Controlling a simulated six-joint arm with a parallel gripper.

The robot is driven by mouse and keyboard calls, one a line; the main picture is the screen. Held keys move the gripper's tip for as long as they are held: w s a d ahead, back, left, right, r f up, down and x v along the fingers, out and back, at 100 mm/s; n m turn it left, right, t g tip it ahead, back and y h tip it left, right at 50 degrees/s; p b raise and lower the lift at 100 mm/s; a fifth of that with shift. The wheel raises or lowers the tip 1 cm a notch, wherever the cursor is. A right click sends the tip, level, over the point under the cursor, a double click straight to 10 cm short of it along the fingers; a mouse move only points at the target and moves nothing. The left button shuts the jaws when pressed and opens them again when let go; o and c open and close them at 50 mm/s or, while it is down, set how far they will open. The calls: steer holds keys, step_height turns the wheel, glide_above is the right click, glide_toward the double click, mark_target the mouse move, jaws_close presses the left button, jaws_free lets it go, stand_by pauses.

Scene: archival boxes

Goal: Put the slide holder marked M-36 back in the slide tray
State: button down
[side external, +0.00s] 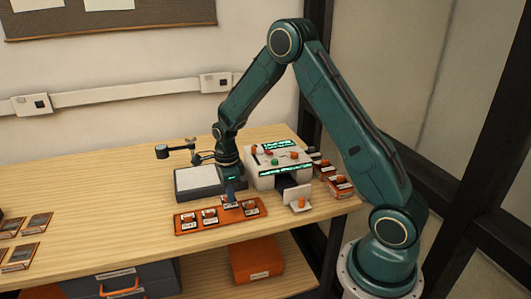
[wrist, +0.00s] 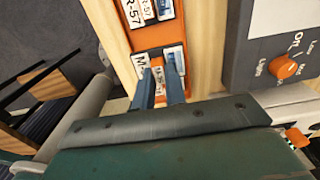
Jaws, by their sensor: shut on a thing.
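My gripper (side external: 231,193) points down at the orange slide tray (side external: 222,223) and is shut on a small slide holder (side external: 230,204). In the wrist view the two fingers (wrist: 160,92) straddle this holder (wrist: 158,78); its label is small and partly covered, so I cannot read it fully. Holders with orange knobs stand in the tray at its left (side external: 187,219), middle (side external: 209,215) and right end (side external: 251,208). The held holder is between the middle and right ones, over or in the tray; I cannot tell if it touches the bottom. The wrist view also shows the tray (wrist: 158,40), with R-57 labels.
A grey-framed white pad (side external: 195,179) lies behind the tray. A white control box (side external: 270,176) with knobs and green displays stands close behind right, with a small white stand (side external: 299,205) before it. Orange-black boxes (side external: 340,186) sit at right.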

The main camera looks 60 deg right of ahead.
steer(key=shift+f, duration=0.25)
steer(key=shift+f, duration=0.65)
steer(key=shift+f, duration=0.2)
stand_by(0.3)
steer(key=shift+f, duration=0.6)
steer(key=shift+f, duration=0.4)
stand_by(0.4)
stand_by(0.4)
steer(key=c, duration=1.4)
jaws_free()
steer(key=shift+o, duration=0.2)
steer(key=shift+r, duration=0.2)
